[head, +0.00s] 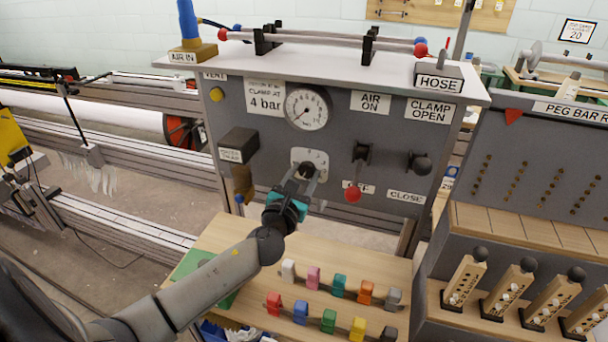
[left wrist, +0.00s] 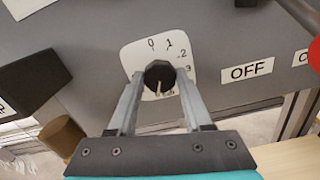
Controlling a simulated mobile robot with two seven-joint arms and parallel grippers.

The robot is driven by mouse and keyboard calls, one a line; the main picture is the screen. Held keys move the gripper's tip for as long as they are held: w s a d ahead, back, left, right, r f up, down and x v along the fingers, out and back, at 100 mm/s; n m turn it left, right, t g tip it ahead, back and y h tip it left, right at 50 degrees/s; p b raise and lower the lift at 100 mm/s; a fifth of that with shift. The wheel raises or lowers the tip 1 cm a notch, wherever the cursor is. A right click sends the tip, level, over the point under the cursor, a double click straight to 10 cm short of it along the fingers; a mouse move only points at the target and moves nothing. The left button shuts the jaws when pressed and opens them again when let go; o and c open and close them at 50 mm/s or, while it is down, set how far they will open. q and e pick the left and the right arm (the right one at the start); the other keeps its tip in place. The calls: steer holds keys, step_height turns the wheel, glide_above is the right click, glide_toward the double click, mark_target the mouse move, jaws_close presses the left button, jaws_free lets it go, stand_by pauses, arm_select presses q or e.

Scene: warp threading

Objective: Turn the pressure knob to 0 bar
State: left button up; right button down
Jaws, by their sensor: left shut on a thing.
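The pressure knob (left wrist: 159,73) is round and black, on a white dial plate (left wrist: 139,52) with 0, 1, 2 and 3 readable; the lower marks are partly hidden. A pale mark on the knob points down in the left wrist view, away from the 0 at the top. My left gripper (left wrist: 160,76) is shut on the knob, one finger on each side. In the head view my left gripper (head: 299,177) reaches the dial plate (head: 318,157) from below. The pressure gauge (head: 308,108) is above it; its needle is too small to read. My right gripper is not in view.
Right of the knob are a red-tipped lever (head: 353,192) by the OFF label and a black clamp handle (head: 420,164). A dark box (head: 238,146) juts out on the left. Coloured pegs stand on the wooden shelf (head: 224,233) below.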

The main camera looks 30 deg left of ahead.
arm_select(q)
jaws_close()
steer(key=shift+n, duration=0.3)
